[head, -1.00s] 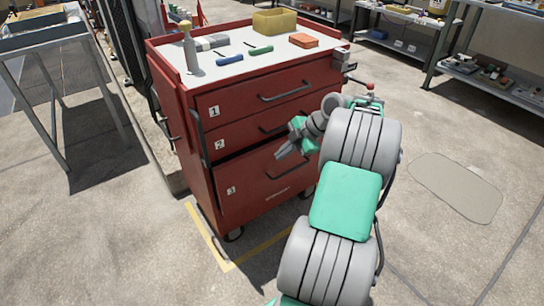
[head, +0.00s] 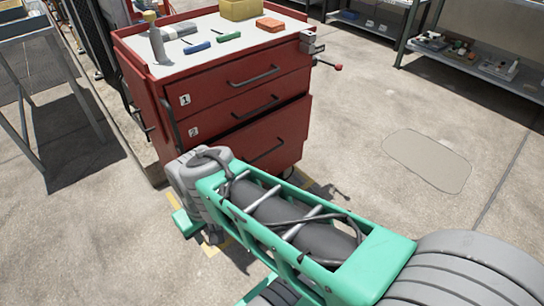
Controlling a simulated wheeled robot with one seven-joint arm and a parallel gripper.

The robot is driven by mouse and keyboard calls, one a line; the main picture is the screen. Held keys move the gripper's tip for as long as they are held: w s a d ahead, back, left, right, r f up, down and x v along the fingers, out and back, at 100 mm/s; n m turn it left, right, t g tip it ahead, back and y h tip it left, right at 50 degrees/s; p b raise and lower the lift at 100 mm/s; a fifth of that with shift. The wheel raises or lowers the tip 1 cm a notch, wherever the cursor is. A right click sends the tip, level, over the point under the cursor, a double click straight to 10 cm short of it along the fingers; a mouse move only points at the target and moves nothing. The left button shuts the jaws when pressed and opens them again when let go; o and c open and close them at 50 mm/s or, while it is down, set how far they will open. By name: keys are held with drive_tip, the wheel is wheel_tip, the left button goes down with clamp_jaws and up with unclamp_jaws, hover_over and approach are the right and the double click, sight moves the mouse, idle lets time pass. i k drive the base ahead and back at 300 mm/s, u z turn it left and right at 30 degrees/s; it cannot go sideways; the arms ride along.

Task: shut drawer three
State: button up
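Drawer three (head: 285,125) is the lowest drawer of the red tool cart (head: 150,92). It stands out from the cart front, with a dark gap above its top edge, so it is partly open. Its dark bar handle (head: 267,152) shows, but my arm covers its left part and its number label. Drawers one and two, above it, look shut. My arm reaches across the front of the cart from the lower right. A green part near the arm's far end (head: 185,222) shows low at the cart's left front. My fingers cannot be made out, and contact with the drawer is hidden.
A grey bottle (head: 156,42), blue and green tools, an orange block (head: 269,24) and a yellow bin (head: 240,9) stand on the cart top. A vise (head: 312,42) juts from its right corner. A metal table stands left. The floor to the right is open.

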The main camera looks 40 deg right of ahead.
sight(258, 144)
drive_tip(key=k, duration=1.2)
drive_tip(key=u, duration=0.8)
drive_tip(key=i, duration=1.1)
drive_tip(key=z, duration=0.8)
drive_tip(key=i, duration=0.9)
drive_tip(key=z, duration=0.25)
